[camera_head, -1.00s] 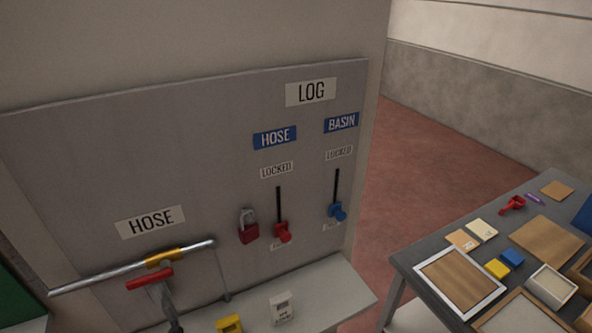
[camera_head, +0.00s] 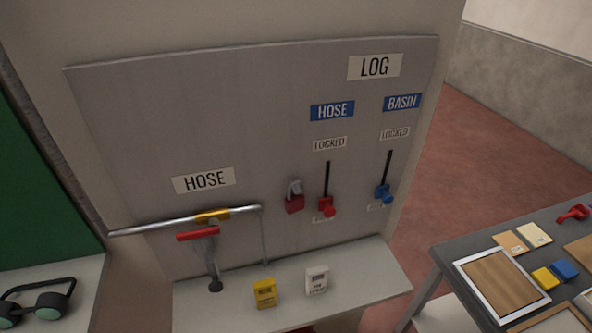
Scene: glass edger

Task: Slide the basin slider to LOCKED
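The blue basin slider (camera_head: 382,193) sits at the bottom of its black vertical slot under the blue BASIN label (camera_head: 402,102). A small LOCKED label (camera_head: 395,133) is above the top of that slot. To its left, the red hose slider (camera_head: 327,206) is at the bottom of its own slot under the blue HOSE label (camera_head: 332,110). The label at the foot of each slot is partly covered by its knob. Neither of my grippers shows in the head view.
A red padlock (camera_head: 294,198) hangs left of the hose slider. A silver pipe with a red-handled valve (camera_head: 198,234) crosses the panel's lower left.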

